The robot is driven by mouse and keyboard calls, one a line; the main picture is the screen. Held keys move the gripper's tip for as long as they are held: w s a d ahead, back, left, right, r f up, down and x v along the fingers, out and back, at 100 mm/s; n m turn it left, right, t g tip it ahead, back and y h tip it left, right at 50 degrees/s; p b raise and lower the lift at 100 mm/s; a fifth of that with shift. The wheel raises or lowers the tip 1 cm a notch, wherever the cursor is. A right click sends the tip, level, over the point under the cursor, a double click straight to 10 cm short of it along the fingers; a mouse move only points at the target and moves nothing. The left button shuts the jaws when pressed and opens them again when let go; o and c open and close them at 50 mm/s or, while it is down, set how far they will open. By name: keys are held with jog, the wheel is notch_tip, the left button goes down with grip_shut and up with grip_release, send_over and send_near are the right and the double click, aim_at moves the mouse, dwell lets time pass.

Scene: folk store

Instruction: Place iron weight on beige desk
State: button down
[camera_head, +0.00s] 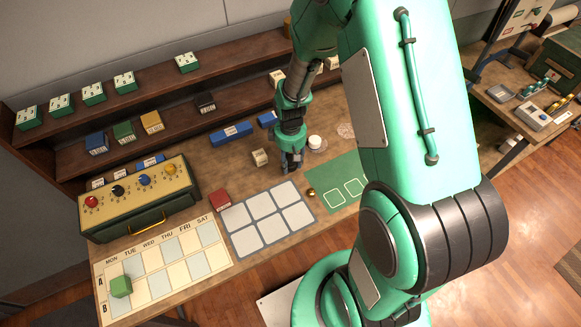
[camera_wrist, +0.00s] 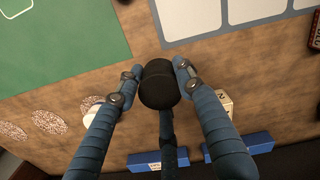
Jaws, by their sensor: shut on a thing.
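My gripper (camera_head: 291,166) points down over the back middle of the beige desk (camera_head: 232,165). In the wrist view my gripper (camera_wrist: 157,72) has its blue fingers closed on the sides of a dark, rounded iron weight (camera_wrist: 160,92). The weight sits between the fingertips, with the bare desk (camera_wrist: 185,55) around it in the picture. In the head view the fingers hide most of the weight. I cannot tell whether its underside touches the desk.
A grey-white grid mat (camera_head: 268,217), a green mat (camera_head: 335,182) and a small brass piece (camera_head: 311,192) lie in front. A small beige block (camera_head: 260,157) and a white round thing (camera_head: 315,142) flank the gripper. Blue boxes (camera_head: 231,134) stand behind. A red box (camera_head: 219,199) is left.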

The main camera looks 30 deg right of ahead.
aim_at(291, 167)
jog(key=shift+w, duration=0.1)
dwell(0.3)
jog(key=shift+f+b, duration=0.3)
jog(key=shift+f, duration=1.4)
jog(key=shift+f, duration=0.15)
jog(key=c, duration=1.1)
grip_release()
notch_tip(291, 167, up, 12)
jog(key=shift+r+p, duration=0.15)
jog(key=shift+p, duration=0.65)
